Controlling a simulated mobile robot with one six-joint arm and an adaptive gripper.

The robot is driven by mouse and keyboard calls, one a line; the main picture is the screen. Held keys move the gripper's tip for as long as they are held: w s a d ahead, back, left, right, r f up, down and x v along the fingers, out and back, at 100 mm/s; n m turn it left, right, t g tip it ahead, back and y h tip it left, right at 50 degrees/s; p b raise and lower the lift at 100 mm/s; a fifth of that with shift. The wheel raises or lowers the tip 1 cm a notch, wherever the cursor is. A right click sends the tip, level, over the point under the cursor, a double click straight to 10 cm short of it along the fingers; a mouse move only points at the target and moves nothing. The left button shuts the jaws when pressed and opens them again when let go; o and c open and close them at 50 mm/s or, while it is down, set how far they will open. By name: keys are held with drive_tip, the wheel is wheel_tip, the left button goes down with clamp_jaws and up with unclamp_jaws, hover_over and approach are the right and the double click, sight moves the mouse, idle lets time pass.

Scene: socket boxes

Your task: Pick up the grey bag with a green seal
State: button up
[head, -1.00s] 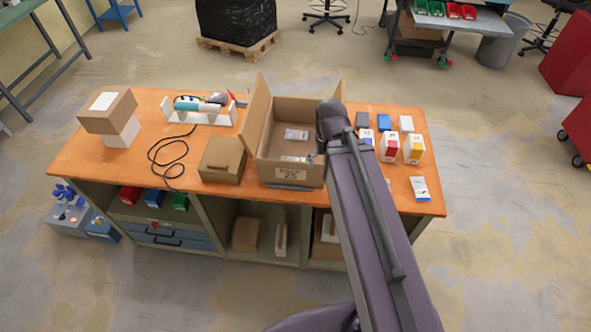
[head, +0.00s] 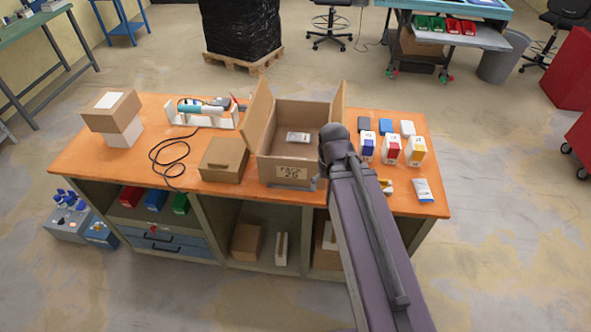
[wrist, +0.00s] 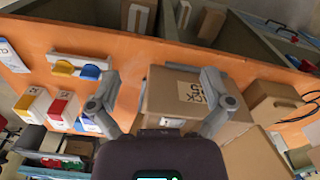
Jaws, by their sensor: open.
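A small pale grey packet (head: 298,137) lies on the floor of the open cardboard box (head: 291,173) in the head view. It may be the grey bag, but I cannot make out a green seal. A white and blue bag (head: 423,190) lies on the table's right side; it also shows at the left edge of the wrist view (wrist: 12,56). My gripper (wrist: 161,82) is open and empty in the wrist view, its fingers apart over the labelled front of the box (wrist: 160,92). In the head view my arm hides most of the gripper.
White cartons with blue, red (head: 391,151) and yellow (head: 415,152) labels stand right of the box. A closed brown box (head: 223,160) and a black cable (head: 168,160) are on the left. The box's side flaps stand up.

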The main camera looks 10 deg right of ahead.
drive_tip(key=f+b, duration=0.1)
drive_tip(key=f, duration=0.1)
drive_tip(key=f+b, duration=0.1)
drive_tip(key=shift+s+f+b, duration=0.25)
drive_tip(key=shift+b, duration=0.1)
drive_tip(key=c, duration=0.5)
drive_tip(key=shift+a, duration=0.1)
drive_tip(key=shift+c, duration=0.5)
